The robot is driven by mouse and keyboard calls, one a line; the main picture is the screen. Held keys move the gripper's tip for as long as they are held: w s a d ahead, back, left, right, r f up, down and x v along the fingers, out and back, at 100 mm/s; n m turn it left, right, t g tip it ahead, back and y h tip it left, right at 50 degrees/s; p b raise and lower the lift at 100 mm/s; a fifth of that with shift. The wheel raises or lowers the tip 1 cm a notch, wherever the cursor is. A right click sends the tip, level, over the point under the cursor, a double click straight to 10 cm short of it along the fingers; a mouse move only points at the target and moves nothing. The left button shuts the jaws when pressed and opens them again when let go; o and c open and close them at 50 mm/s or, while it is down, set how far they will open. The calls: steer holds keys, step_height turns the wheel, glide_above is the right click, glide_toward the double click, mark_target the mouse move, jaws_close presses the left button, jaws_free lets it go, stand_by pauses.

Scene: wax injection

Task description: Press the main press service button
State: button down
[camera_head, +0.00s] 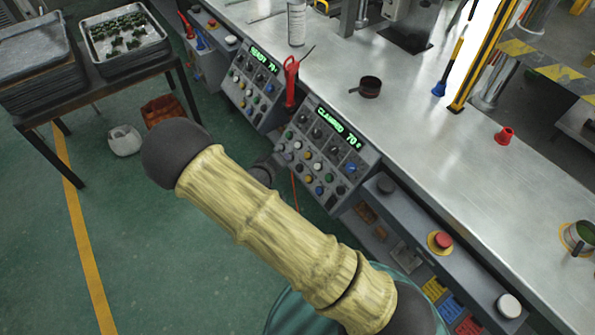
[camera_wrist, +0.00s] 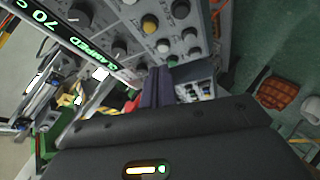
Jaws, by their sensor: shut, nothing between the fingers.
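The nearer control panel (camera_head: 352,150) is sloped, with a green display (camera_head: 338,127) reading "CLAMPED 70" and rows of dark knobs and coloured buttons. I cannot read any button label, so I cannot tell which is the service button. The panel also fills the upper middle of the wrist view (camera_wrist: 143,17), with a yellow button (camera_wrist: 149,27) and a white one (camera_wrist: 163,46). My gripper (camera_wrist: 157,70) is shut and empty, its dark fingertips over the panel's lower part, near a green button (camera_wrist: 172,61). I cannot tell whether they touch. In the head view, my arm hides the gripper.
A second panel (camera_head: 254,84) reading "READY" stands to the left, with a red-handled tool (camera_head: 291,80) between the panels. A red emergency button (camera_head: 443,240) sits at right on the bench front. A small dark pan (camera_head: 370,87) stands on the metal bench (camera_head: 440,130).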

mark_target(299, 168)
steer(key=a+f+n+t+h, duration=0.1)
steer(key=s+a+n+t+h+b, duration=0.1)
steer(key=t, duration=0.1)
steer(key=s+a+f+n+t+h+b, duration=0.1)
steer(key=shift+a+f, duration=0.3)
steer(key=shift+a, duration=0.1)
steer(key=shift+w, duration=0.1)
steer(key=w+d+f+b, duration=0.3)
steer(key=d+f, duration=0.2)
steer(key=d, duration=0.1)
steer(key=shift+w+f, duration=0.15)
steer(key=shift+f, duration=0.2)
stand_by(2.0)
steer(key=shift+w+d+f, duration=0.15)
steer(key=shift+d+f, duration=0.05)
steer(key=shift+f, duration=0.05)
